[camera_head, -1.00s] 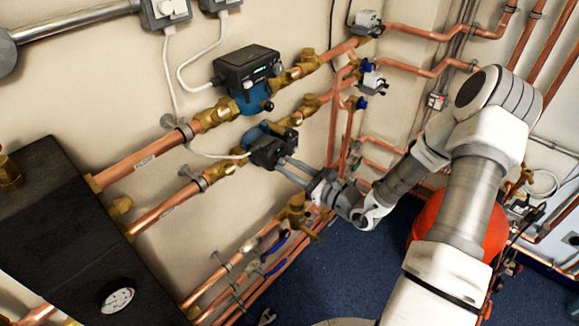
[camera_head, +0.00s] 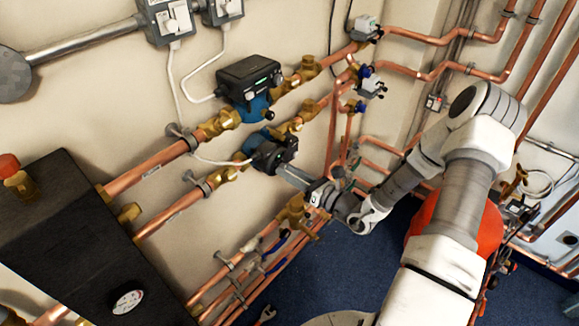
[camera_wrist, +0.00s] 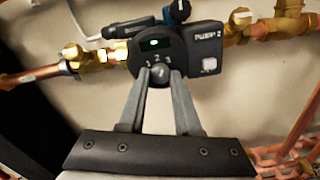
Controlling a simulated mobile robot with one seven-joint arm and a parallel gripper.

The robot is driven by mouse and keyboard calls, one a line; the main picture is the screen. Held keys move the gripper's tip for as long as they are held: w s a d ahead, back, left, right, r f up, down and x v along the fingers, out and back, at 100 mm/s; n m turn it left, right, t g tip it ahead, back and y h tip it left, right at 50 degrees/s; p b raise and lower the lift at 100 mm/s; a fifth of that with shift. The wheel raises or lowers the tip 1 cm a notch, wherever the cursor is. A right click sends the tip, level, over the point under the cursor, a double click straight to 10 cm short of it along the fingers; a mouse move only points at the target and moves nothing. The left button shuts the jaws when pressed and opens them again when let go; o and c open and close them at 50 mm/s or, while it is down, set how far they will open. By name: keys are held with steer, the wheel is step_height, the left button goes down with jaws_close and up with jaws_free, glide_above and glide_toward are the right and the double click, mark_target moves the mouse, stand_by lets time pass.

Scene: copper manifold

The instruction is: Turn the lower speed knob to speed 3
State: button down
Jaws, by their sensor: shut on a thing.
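The lower pump (camera_head: 270,152) has a black control box and sits on the lower copper pipe in the head view. In the wrist view its box (camera_wrist: 207,47) is marked "PUMP 2", with a small green light and the numerals 1, 2 and 3 in an arc above the round grey speed knob (camera_wrist: 159,74). My gripper (camera_wrist: 160,78) is shut on the knob, one finger on each side. The fingertips partly cover the knob, and I cannot tell which number it points to. In the head view my gripper (camera_head: 288,172) reaches the pump's front from the right.
The upper pump (camera_head: 250,82) sits just above on a parallel pipe. Brass valves (camera_head: 292,212) and pipes lie below my gripper. A black tank (camera_head: 75,235) with a gauge stands at lower left. Blue floor (camera_head: 340,265) is open below.

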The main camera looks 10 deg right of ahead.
steer(key=shift+m+p, duration=0.9)
steer(key=shift+m, duration=0.8)
steer(key=c, duration=0.6)
jaws_free()
steer(key=shift+s, duration=0.1)
steer(key=b+v, duration=0.1)
steer(key=v, duration=1.6)
steer(key=shift+d+b, duration=0.15)
steer(key=shift+b, duration=0.15)
